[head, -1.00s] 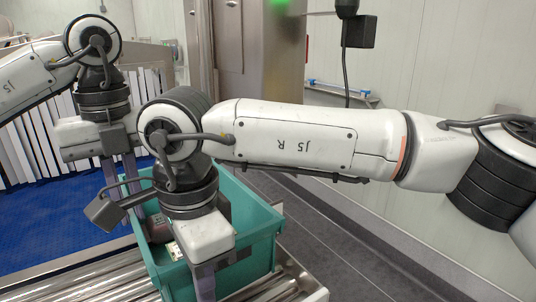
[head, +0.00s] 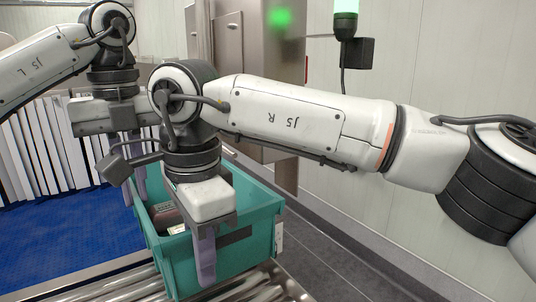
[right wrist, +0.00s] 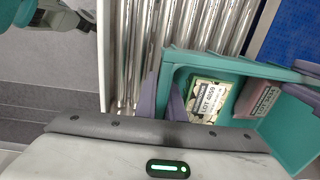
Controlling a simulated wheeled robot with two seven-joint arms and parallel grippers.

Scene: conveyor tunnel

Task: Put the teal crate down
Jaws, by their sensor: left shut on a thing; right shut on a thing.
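The teal crate (head: 250,245) is upright over the roller conveyor in the head view. Whether its base touches the rollers is hard to tell. My right gripper (head: 205,262) is shut on the crate's near wall; in the right wrist view its two fingers straddle the teal rim (right wrist: 240,65) side. My left gripper (head: 134,170) is shut on the crate's far side, partly hidden behind my right arm. Inside the crate lie a green and cream labelled box (right wrist: 207,100) and a brownish box (right wrist: 258,100), which also shows in the head view (head: 168,216).
Metal rollers (head: 130,284) run under and beside the crate. A blue belt (head: 60,240) lies left, before a curtain of white strips (head: 50,150). A steel cabinet (head: 250,90) stands behind. Grey floor (head: 310,240) is open to the right.

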